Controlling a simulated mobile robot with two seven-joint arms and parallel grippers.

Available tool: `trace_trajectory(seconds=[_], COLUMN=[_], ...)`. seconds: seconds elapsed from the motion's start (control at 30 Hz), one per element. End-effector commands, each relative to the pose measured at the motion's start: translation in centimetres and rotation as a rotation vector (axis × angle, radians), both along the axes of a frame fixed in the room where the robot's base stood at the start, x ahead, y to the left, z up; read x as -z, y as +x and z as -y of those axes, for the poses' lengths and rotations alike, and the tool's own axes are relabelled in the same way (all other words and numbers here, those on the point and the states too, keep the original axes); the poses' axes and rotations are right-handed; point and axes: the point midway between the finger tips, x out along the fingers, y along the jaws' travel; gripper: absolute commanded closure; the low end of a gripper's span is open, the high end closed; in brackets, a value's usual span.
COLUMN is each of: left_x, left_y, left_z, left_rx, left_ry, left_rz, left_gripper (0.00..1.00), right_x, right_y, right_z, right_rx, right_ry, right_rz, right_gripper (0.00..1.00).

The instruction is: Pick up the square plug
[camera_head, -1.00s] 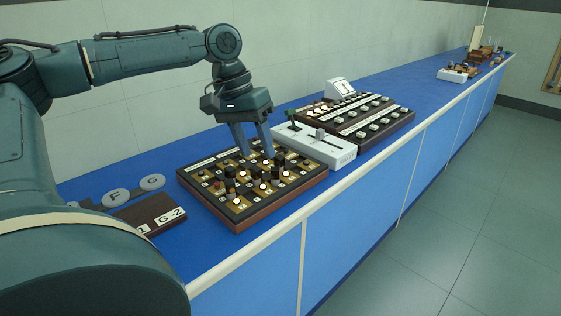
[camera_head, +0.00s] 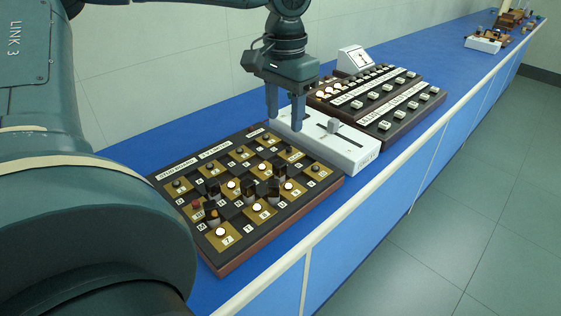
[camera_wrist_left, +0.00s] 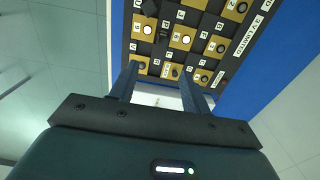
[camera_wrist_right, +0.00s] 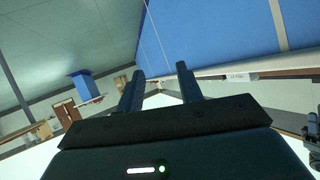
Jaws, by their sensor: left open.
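The chequered plug board (camera_head: 240,258) lies on the blue bench and carries several dark upright plugs. One dark plug (camera_head: 212,212) stands near its front left, others (camera_head: 276,186) near its middle. I cannot tell which is the square plug. My left gripper (camera_head: 285,118) is open and empty, pointing down above the gap between the board and the white slider box. My right gripper (camera_wrist_right: 160,70) is open and empty, away from the board.
The bench's pale front edge (camera_head: 400,160) runs along the right. Blue surface left of the board is clear.

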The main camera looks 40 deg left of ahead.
Motion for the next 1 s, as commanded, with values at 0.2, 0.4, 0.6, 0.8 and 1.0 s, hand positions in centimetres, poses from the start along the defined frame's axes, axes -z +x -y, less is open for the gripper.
trace_trajectory(seconds=[0.2, 0.4, 0.6, 0.8, 1.0], left_x=[3.7, 6.9, 8.1, 10.2, 12.9], left_y=[-0.1, -0.1, -0.1, -0.6, -0.8], left_z=[0.0, 0.0, -0.1, -0.5, -0.6], left_rx=[0.0, 0.0, -0.001, -0.001, -0.001], left_ry=[-0.001, -0.001, 0.0, -0.002, -0.001], left_rz=[-0.005, -0.004, -0.002, -0.004, -0.002], left_gripper=[0.53, 0.53, 0.53, 0.53, 0.53], right_x=[0.4, 0.5, 0.4, 0.6, 0.5], right_y=[0.0, 0.0, -0.1, -0.1, -0.1], right_z=[0.0, 0.0, 0.1, 0.1, 0.2], right_rx=[0.003, 0.006, 0.008, 0.009, 0.011], right_ry=[0.01, 0.015, 0.014, 0.013, 0.014], right_rz=[0.002, 0.008, 0.012, 0.016, 0.026], right_gripper=[0.64, 0.64, 0.64, 0.64, 0.64])
